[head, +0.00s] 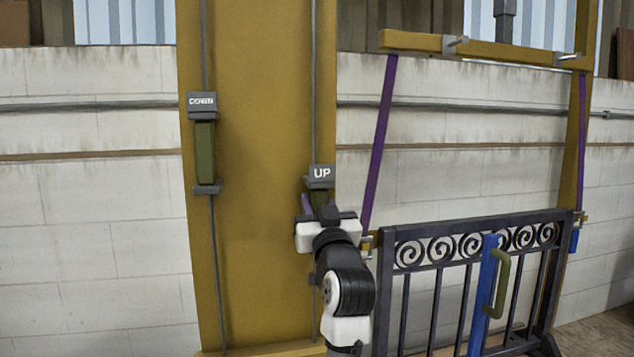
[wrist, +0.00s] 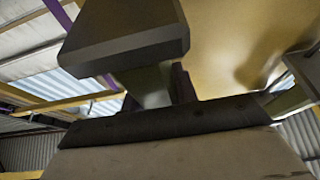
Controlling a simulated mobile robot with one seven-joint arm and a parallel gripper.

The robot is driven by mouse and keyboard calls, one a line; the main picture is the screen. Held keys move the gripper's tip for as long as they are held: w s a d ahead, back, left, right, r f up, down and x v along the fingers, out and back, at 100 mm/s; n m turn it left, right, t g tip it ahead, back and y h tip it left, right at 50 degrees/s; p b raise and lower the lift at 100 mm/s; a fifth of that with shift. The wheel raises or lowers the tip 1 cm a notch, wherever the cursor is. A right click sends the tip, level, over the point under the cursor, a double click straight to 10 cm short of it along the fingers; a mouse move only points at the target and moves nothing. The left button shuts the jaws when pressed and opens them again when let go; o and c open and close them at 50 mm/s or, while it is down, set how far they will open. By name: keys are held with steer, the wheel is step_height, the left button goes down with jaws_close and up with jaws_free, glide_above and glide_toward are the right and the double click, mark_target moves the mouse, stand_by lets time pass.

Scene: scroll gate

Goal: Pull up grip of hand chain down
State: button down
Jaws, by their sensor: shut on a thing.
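The up grip (head: 321,196) is an olive handle on the right-hand chain, under a grey block marked UP (head: 320,173). My gripper (head: 320,214) is shut on this grip, just below the UP block, and hides most of it. In the wrist view the grip (wrist: 148,84) runs from a dark block (wrist: 125,40) down between my fingers (wrist: 180,85). The down grip (head: 205,152) hangs on the left-hand chain, higher up, under a block marked DOWN (head: 202,101). Both chains run along a yellow post (head: 262,120).
A dark gate with scrolls (head: 465,250) stands to the right, with a blue upright (head: 484,290) and an olive handle (head: 501,285). Purple straps (head: 379,150) run from a yellow beam (head: 480,50) to it.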

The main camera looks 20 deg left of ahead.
step_height(320, 180, down, 20)
steer(key=b, duration=0.9)
steer(key=shift+f, duration=0.25)
steer(key=c, duration=1.1)
jaws_free()
steer(key=shift+r, duration=0.1)
steer(key=shift+s, duration=0.15)
